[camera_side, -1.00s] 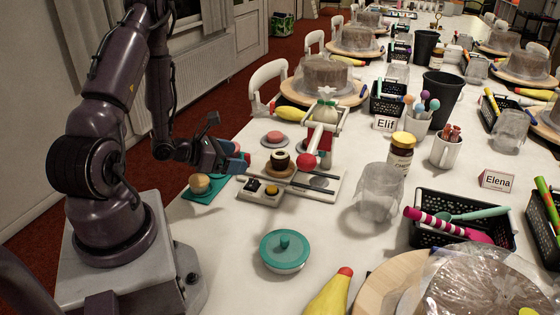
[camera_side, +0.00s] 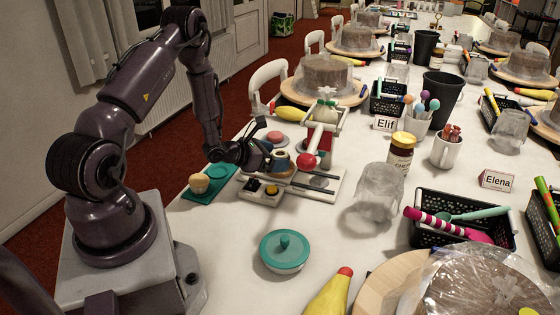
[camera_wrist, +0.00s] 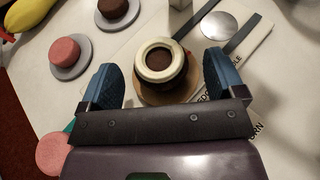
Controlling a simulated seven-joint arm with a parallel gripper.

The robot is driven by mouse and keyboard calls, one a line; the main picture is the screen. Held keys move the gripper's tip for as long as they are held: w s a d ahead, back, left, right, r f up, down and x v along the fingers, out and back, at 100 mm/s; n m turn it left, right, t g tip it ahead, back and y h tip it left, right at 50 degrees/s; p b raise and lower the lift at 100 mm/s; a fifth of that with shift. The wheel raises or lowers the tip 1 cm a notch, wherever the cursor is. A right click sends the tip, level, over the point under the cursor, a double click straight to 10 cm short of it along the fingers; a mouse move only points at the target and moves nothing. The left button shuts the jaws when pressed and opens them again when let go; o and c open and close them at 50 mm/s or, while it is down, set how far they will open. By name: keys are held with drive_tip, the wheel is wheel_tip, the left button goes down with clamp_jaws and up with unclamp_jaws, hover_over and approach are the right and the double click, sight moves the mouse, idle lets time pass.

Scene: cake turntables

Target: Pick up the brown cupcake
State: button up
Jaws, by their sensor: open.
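A dark brown round cake with a cream ring on top (camera_wrist: 160,62) sits on a small wooden disc (camera_wrist: 142,97), between my spread blue fingers in the wrist view. My gripper (camera_wrist: 163,72) is open, with a gap on both sides of it. In the side view my gripper (camera_side: 268,158) is low at this cake (camera_side: 281,156) and partly hides it. A second, plain brown cupcake (camera_wrist: 118,8) stands on a grey disc at the top of the wrist view. A pink-topped one (camera_wrist: 64,50) is on another grey disc (camera_side: 279,142).
A teal mat (camera_side: 207,192) with a tan cupcake (camera_side: 199,183) lies left of my gripper. A white tray (camera_side: 262,195) with small items lies in front. A red-and-white stand (camera_side: 318,140) is close on the right. A teal-lidded bowl (camera_side: 284,251) stands nearer the camera.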

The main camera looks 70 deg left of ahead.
drive_tip(key=shift+w+f, duration=0.15)
drive_tip(key=shift+w, duration=0.25)
drive_tip(key=shift+c, duration=0.4)
drive_tip(key=c, duration=0.9)
drive_tip(key=shift+c, duration=0.2)
